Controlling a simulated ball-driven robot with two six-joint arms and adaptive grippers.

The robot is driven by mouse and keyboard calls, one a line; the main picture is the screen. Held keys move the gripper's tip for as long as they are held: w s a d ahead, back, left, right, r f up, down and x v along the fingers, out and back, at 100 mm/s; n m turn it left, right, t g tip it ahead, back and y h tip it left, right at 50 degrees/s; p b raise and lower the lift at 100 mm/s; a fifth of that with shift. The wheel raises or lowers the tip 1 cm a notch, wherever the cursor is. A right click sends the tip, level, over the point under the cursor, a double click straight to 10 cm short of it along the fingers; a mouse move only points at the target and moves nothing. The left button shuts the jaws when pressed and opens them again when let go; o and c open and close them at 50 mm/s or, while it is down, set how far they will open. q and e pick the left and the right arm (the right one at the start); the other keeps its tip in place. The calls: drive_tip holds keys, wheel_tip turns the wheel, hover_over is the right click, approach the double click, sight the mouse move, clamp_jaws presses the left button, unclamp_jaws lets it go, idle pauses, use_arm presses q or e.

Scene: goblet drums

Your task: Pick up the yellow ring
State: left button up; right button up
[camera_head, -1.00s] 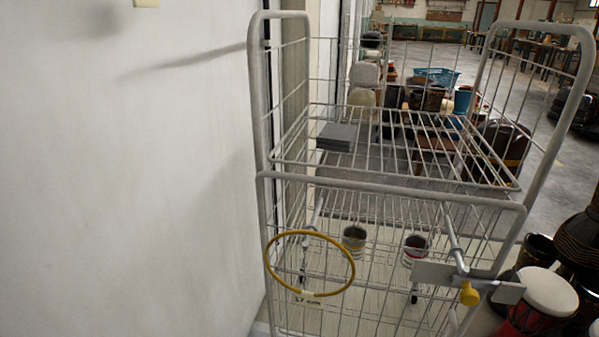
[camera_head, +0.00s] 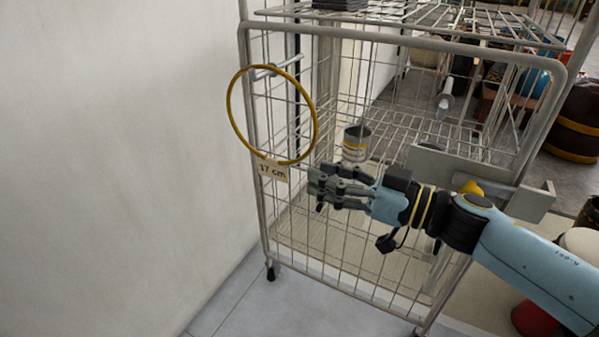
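The yellow ring (camera_head: 233,117) hangs on the front left of a wire cage trolley, from a grey peg (camera_head: 272,70) near its top. A paper tag (camera_head: 273,171) reading "17 cm" is at its lower edge. My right gripper (camera_head: 318,184) reaches in from the right in front of the cage, just right of and below the ring and tag. Its dark fingers point left and look apart from the ring. The fingers overlap, so their opening is unclear. My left gripper is not in view.
The wire cage trolley (camera_head: 391,37) fills the middle and right. A tin can (camera_head: 356,143) is behind the wires. A white wall (camera_head: 110,150) stands left; floor is clear at lower left.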

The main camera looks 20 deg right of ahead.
sight(279, 163)
drive_tip(key=x, duration=0.3)
drive_tip(key=f+b+x, duration=0.1)
drive_tip(key=x, duration=0.2)
drive_tip(key=shift+w+d+f, duration=0.1)
drive_tip(key=shift+w, duration=0.25)
drive_tip(key=b+x, duration=0.2)
drive_tip(key=x, duration=0.2)
drive_tip(key=shift+w+d, duration=0.1)
drive_tip(key=shift+w, duration=0.3)
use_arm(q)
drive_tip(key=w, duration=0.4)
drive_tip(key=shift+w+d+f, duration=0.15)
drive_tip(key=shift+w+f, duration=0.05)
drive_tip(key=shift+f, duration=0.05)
use_arm(e)
drive_tip(key=shift+c, duration=0.4)
clamp_jaws()
